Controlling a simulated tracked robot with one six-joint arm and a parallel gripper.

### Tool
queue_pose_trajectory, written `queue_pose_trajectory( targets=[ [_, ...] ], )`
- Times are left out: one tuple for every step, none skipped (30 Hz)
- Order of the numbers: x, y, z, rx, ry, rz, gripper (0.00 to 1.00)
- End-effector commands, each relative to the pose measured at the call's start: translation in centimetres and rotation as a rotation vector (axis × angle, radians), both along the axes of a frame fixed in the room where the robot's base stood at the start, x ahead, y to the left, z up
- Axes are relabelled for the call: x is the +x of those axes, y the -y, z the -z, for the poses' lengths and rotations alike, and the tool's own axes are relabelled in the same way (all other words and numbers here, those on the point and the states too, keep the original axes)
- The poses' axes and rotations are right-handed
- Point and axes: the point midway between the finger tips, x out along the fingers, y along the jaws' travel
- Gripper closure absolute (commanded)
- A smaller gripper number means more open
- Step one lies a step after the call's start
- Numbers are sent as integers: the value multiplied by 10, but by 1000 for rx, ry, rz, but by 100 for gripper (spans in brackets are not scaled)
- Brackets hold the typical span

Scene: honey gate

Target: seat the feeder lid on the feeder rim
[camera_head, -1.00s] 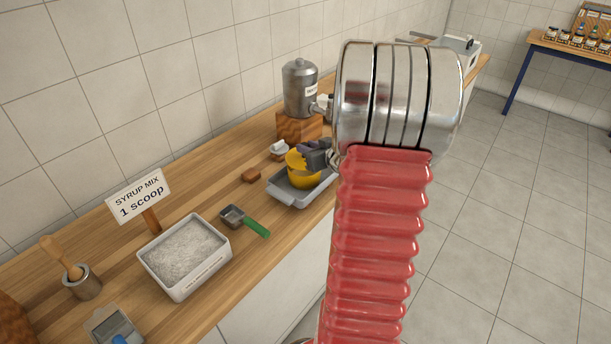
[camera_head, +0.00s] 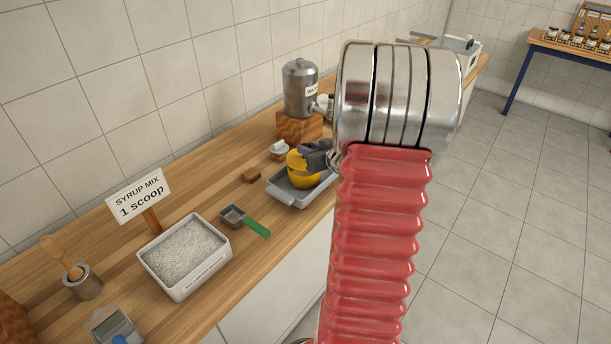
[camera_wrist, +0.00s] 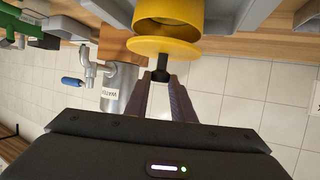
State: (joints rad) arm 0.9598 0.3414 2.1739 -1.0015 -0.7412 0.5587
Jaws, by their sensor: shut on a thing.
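The yellow feeder (camera_head: 303,180) stands on a grey tray on the counter. It also shows at the top of the upside-down wrist view (camera_wrist: 190,12), with its open mouth facing the lid. The yellow disc-shaped feeder lid (camera_wrist: 163,47) has a black knob. My gripper (camera_wrist: 161,80) is shut on that knob. The lid is held over the feeder's mouth, and a gap shows between lid and rim. In the head view, the lid (camera_head: 294,158) is partly hidden by my grey gripper (camera_head: 314,152), and my red arm hides the area to the right.
The grey tray (camera_head: 282,194) holds the feeder. A metal tank (camera_head: 299,88) with a tap stands on a wooden block (camera_head: 297,126) behind it. A small white item (camera_head: 279,149) and a brown block (camera_head: 251,176) lie left. A green-handled scoop (camera_head: 257,228) lies nearer, beside a white tub (camera_head: 186,290).

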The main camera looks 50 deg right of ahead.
Motion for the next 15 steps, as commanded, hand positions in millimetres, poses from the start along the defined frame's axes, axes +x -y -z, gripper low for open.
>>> queue_pose_trajectory(
  targets=[
    [0, 0, 1, 0, 0, 1, 100],
    [0, 0, 1, 0, 0, 1, 100],
    [0, 0, 1, 0, 0, 1, 100],
    [0, 0, 2, 1, 0, 1, 100],
    [0, 0, 2, 1, 0, 1, 100],
    [0, 0, 2, 1, 0, 1, 100],
    [0, 1, 3, 0, 1, 1, 100],
    [0, 0, 3, 0, 1, 1, 100],
    [0, 0, 3, 0, 1, 1, 100],
    [0, 0, 3, 0, 1, 1, 100],
    [0, 0, 4, 1, 1, 0, 100],
    [0, 0, 4, 1, 1, 0, 100],
    [0, 0, 4, 1, 1, 0, 100],
    [0, 0, 5, 1, 1, 0, 100],
    [0, 0, 5, 1, 1, 0, 100]
  ],
)
